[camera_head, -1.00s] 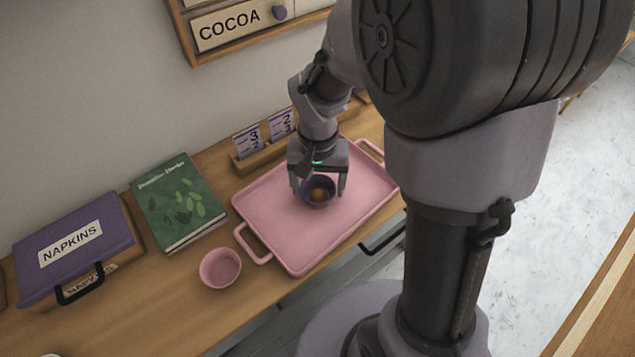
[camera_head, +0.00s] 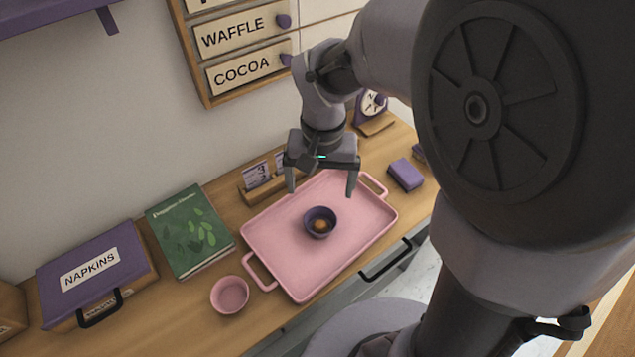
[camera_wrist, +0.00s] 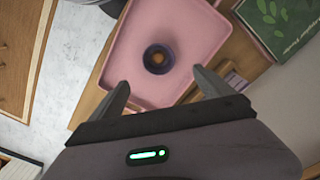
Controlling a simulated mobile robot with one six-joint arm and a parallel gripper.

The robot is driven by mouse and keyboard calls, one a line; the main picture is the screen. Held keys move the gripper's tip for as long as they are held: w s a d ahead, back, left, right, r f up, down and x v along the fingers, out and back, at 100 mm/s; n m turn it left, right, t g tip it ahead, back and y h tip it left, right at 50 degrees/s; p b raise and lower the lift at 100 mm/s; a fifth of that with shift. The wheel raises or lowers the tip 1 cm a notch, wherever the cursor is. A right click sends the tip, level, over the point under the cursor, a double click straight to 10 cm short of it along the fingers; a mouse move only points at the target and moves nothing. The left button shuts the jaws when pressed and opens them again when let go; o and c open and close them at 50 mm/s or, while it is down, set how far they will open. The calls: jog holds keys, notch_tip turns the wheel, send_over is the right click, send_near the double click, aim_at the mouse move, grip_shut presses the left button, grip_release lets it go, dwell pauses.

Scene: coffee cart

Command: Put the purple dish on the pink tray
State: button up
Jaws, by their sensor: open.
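The purple dish (camera_head: 320,222) sits upright on the pink tray (camera_head: 283,278), near its middle, with something orange-brown inside. In the wrist view the dish (camera_wrist: 158,59) lies on the tray (camera_wrist: 190,24) beyond my fingertips. My gripper (camera_head: 321,192) is open and empty. It hangs above the back part of the tray, clear of the dish, with a finger on either side of an empty gap. It also shows in the wrist view (camera_wrist: 163,88), with both fingers apart.
A pink bowl (camera_head: 230,295) stands left of the tray's front handle. A green book (camera_head: 190,232) and a purple napkin box (camera_head: 95,270) lie farther left. A card holder (camera_head: 262,184) is behind the tray; a purple block (camera_head: 405,174) is at its right.

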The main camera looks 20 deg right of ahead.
jog(key=s+a+r+t+y, duration=0.1)
jog(key=s+a+r+t, duration=0.1)
jog(key=s+r, duration=0.3)
jog(key=s+a+r+t, duration=0.1)
jog(key=s+r+t, duration=0.2)
jog(key=s+r, duration=0.2)
jog(key=shift+s+a+r+y, duration=0.2)
jog(key=shift+s+a+y, duration=0.2)
jog(key=shift+s, duration=0.8)
